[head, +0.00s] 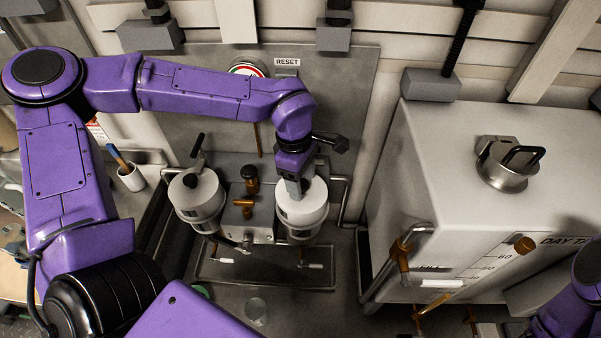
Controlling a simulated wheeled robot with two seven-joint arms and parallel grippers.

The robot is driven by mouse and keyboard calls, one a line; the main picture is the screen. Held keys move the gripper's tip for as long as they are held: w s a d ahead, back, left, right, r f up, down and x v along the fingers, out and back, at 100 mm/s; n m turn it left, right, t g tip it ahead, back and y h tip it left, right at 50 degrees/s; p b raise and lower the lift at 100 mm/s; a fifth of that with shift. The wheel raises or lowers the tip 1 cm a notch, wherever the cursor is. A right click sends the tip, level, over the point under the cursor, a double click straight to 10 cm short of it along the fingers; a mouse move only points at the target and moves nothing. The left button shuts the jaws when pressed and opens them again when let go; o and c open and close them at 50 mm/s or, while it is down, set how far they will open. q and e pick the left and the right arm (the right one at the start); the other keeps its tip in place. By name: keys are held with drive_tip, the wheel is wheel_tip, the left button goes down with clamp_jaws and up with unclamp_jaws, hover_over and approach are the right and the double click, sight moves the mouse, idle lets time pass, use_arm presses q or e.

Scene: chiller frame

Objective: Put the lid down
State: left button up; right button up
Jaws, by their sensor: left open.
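Two pale cylindrical canisters stand side by side on the metal unit. The right canister (301,222) has a white round lid or top (306,207). My left gripper (294,192) points down right at this top, with its jaws open. The gripper hides the middle of the top, so I cannot tell whether it touches it or whether a handle is there. The left canister (203,213) has a pale top (197,190) with a black handle above it. My right gripper is not in view; only part of that arm shows at the lower right.
A white day tank (470,220) with a steel cap (503,170) fills the right side. Brass valves (244,204) sit between the canisters. A white cup (132,178) with a tool stands at left. A clear glass (256,308) stands below the drip tray (262,278).

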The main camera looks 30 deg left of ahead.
use_arm(q)
wheel_tip(320, 180, up, 13)
drive_tip(key=a, duration=0.1)
drive_tip(key=shift+a+b, duration=0.2)
drive_tip(key=shift+b, duration=0.1)
drive_tip(key=shift+s, duration=0.1)
